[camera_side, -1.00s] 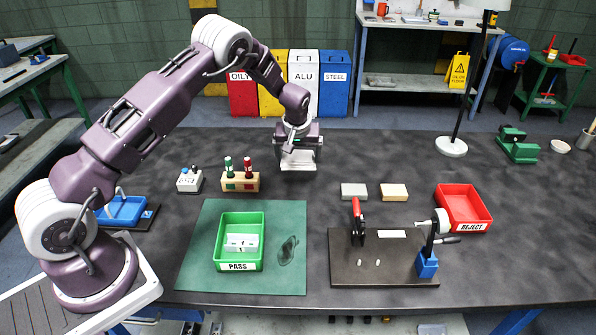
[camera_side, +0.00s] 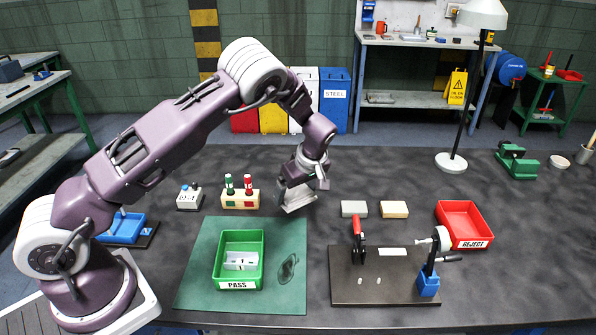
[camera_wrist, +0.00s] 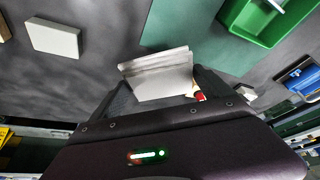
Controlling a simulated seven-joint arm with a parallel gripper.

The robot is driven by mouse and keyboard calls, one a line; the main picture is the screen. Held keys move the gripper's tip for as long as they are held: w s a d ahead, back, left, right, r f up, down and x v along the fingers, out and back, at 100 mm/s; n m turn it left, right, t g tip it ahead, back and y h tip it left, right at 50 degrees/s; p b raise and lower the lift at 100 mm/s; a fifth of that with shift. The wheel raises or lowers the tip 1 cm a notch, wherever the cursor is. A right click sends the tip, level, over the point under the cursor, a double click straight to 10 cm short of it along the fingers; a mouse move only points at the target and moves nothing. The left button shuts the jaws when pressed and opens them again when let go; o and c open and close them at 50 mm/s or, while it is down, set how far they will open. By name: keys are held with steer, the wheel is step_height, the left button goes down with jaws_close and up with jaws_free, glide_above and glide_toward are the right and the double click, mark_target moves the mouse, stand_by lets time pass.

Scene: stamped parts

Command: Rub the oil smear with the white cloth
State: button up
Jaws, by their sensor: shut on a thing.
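The oil smear (camera_side: 287,268) is a dark oval patch on the right part of the green mat (camera_side: 200,295). My gripper (camera_side: 298,200) is behind the mat's back right corner in the side view, tilted, apart from the smear. In the wrist view the white cloth (camera_wrist: 158,76), a folded pale pad, sits between the fingers of my gripper (camera_wrist: 165,88), which is shut on it. The cloth also shows below the fingers in the side view (camera_side: 297,203). The green mat fills the top middle of the wrist view (camera_wrist: 185,25); I cannot make out the smear there.
A green PASS tray (camera_side: 217,262) holding a pale part stands on the mat, left of the smear. A dark plate (camera_side: 345,290) with a red-handled clamp (camera_side: 357,235) and a blue stand (camera_side: 428,284) is to the right. Grey (camera_side: 354,208) and beige (camera_side: 394,209) blocks lie behind it.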

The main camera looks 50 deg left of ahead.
steer(key=s+d+n+g+h, duration=0.1)
steer(key=s+d+n+g, duration=0.3)
steer(key=s+d+n, duration=0.5)
steer(key=n, duration=0.2)
glide_above(283, 253)
steer(key=d, duration=0.1)
steer(key=shift+w+d+f, duration=0.1)
steer(key=shift+w+f, duration=0.15)
steer(key=shift+f, duration=1.05)
steer(key=shift+w+f, duration=0.2)
steer(key=shift+f, duration=1.1)
steer(key=shift+s+d+f, duration=0.2)
steer(key=shift+d+f, duration=0.05)
steer(key=shift+f, duration=0.4)
steer(key=shift+s+d+f, duration=0.15)
steer(key=shift+d+f, duration=0.05)
steer(key=shift+f, duration=0.45)
steer(key=shift+c, duration=0.7)
steer(key=shift+s+d, duration=3.4)
steer(key=shift+s, duration=0.05)
steer(key=shift+w+a, duration=3.9)
step_height(283, 253, up, 8)
